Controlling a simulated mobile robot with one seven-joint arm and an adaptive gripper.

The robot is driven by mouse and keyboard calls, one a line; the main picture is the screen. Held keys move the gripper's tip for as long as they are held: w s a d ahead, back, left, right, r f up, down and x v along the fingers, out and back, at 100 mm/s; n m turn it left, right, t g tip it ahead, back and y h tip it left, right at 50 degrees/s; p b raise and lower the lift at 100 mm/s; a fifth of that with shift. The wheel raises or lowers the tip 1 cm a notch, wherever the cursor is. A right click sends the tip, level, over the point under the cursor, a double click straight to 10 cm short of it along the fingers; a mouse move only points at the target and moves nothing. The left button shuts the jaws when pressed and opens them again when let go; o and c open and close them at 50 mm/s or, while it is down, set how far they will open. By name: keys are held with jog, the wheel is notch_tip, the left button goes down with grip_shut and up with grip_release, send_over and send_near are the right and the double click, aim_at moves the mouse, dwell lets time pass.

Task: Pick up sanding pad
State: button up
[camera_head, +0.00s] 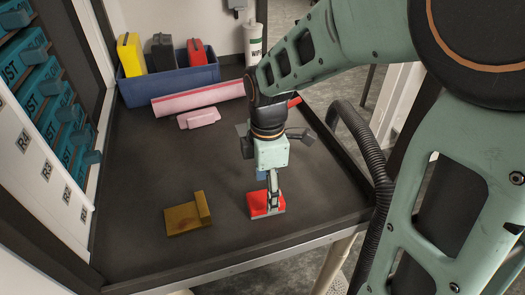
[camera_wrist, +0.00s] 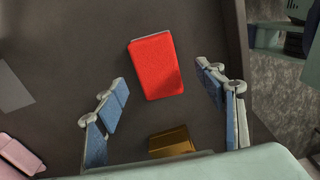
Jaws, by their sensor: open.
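A red pad (camera_head: 262,203) with a thin grey edge lies flat on the dark bench top near the front; I take it to be the sanding pad. It also shows in the wrist view (camera_wrist: 156,67), upper middle. My gripper (camera_head: 273,187) points down at the pad and hides part of it in the head view. In the wrist view my gripper's (camera_wrist: 162,80) blue-padded fingers are spread wide, one to each side of the pad's width, with gaps. Nothing is held. I cannot tell the exact height of the fingertips above the bench.
A brown L-shaped block (camera_head: 187,216) lies left of the pad. Pink blocks (camera_head: 199,118) and a blue bin (camera_head: 170,82) with coloured items stand at the back, beside a white bottle (camera_head: 253,44). A black hose (camera_head: 360,145) runs along the right edge. Bench between is clear.

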aim_at(265, 198)
notch_tip(265, 198, down, 5)
jog(key=shift+w+a+f, duration=0.1)
jog(key=shift+w, duration=0.05)
jog(key=c, duration=1.2)
jog(key=shift+o, duration=0.2)
